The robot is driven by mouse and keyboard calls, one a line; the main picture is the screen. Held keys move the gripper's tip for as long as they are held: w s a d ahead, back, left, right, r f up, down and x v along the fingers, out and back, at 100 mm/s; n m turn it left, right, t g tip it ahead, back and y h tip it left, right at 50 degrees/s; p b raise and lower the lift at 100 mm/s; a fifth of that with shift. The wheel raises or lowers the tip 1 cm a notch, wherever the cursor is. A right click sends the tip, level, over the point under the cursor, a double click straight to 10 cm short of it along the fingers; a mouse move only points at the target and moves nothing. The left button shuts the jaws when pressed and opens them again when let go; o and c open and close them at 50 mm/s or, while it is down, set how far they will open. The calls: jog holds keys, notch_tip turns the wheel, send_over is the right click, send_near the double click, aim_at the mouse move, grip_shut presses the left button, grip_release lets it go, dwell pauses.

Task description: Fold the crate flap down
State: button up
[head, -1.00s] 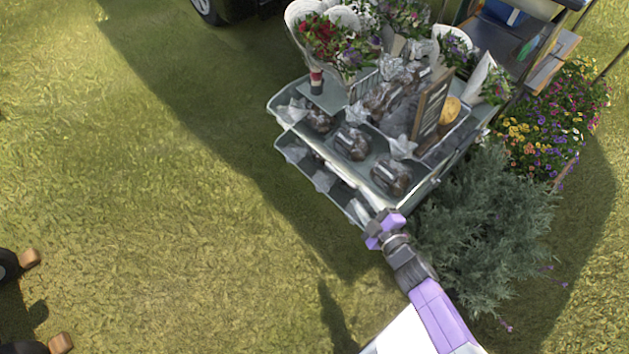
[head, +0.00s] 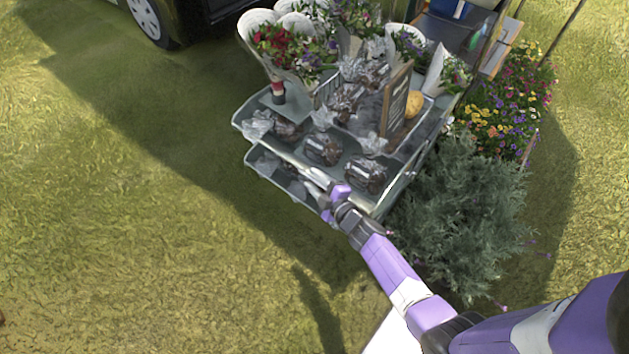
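The grey crate stand (head: 392,203) holds goods on an upper tray and a lower shelf. A pale strip along its front left edge (head: 277,153) looks like the flap, but its hinge and exact angle are not clear. My gripper (head: 314,176) is at the front edge of the stand, close to the right part of that strip. It overlaps the strip in the picture, and I cannot tell whether it touches. The fingers are small and partly lost against the grey stand, so their opening does not show.
Dark wrapped bundles (head: 322,148) sit on the upper tray with a chalkboard sign (head: 396,100) and wrapped flower bouquets (head: 285,48) behind. A grey-green bush (head: 462,215) stands close on the right. The grass (head: 150,230) at the left and front is open.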

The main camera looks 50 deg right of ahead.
grip_shut()
dwell(1.4)
